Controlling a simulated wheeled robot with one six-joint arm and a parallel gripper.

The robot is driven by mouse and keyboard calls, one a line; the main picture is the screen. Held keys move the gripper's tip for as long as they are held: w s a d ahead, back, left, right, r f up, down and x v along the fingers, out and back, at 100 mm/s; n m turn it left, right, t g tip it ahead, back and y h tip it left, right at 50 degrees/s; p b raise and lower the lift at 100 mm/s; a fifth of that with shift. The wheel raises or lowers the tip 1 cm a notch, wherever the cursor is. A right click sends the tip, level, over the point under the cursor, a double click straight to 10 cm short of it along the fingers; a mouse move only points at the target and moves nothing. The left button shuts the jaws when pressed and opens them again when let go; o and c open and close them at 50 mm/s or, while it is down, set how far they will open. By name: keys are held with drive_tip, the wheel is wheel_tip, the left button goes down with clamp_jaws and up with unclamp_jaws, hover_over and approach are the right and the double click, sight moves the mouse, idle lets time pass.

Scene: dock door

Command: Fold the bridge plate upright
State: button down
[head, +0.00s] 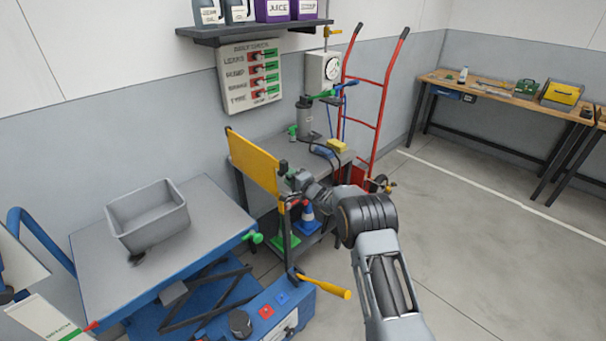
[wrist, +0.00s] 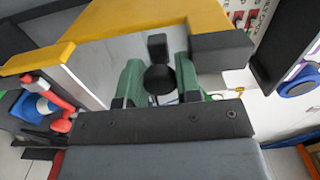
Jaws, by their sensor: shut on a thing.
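The yellow bridge plate (head: 253,163) stands steeply up, close to upright, between the lift table (head: 85,245) and the grey bench (head: 235,158). My gripper (head: 293,178) is at the plate's right end, reaching in from the right. In the wrist view the plate's yellow edge (wrist: 110,35) crosses the top. There the green fingers of my gripper (wrist: 160,88) are shut on a black grip (wrist: 158,76) beside the plate. The plate's lower edge is partly hidden in the head view.
A grey bin (head: 147,216) sits on the lift table. A yellow lever (head: 325,286) sticks out near the blue base. A red hand truck (head: 370,100) leans at the wall behind. Open floor lies to the right.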

drive_tip(key=shift+w, duration=0.1)
idle(0.5)
drive_tip(key=c, duration=0.8)
unclamp_jaws()
drive_tip(key=shift+d, duration=0.1)
drive_tip(key=v, duration=1.3)
drive_tip(key=shift+s+d+b, duration=0.15)
drive_tip(key=shift+s+b, duration=0.15)
drive_tip(key=shift+b, duration=0.1)
